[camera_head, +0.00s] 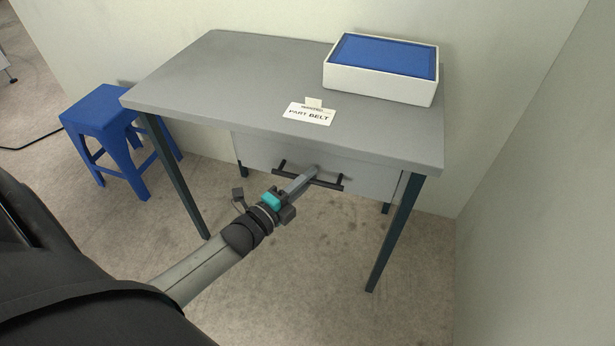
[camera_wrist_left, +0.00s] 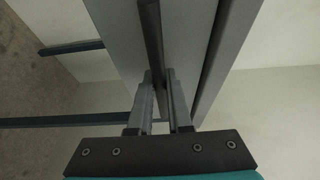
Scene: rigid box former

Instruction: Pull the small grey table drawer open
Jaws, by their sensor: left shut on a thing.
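The grey drawer (camera_head: 264,153) sits under the top of the grey table (camera_head: 230,85). A dark bar handle (camera_head: 326,184) runs across its front. My left gripper (camera_head: 312,173) is at the middle of the handle, its fingers shut on the bar. In the left wrist view, the handle (camera_wrist_left: 151,40) passes between the two fingers of my left gripper (camera_wrist_left: 160,80), in front of the grey drawer front (camera_wrist_left: 120,45). The drawer looks closed or nearly so; its inside is hidden under the tabletop. My right gripper is not in view.
A white box with a blue top (camera_head: 380,85) stands at the back right of the table. A small "PART BELT" sign (camera_head: 309,114) stands near the table's front edge. A blue stool (camera_head: 104,122) is at the left. The floor before the drawer is clear except for my arm.

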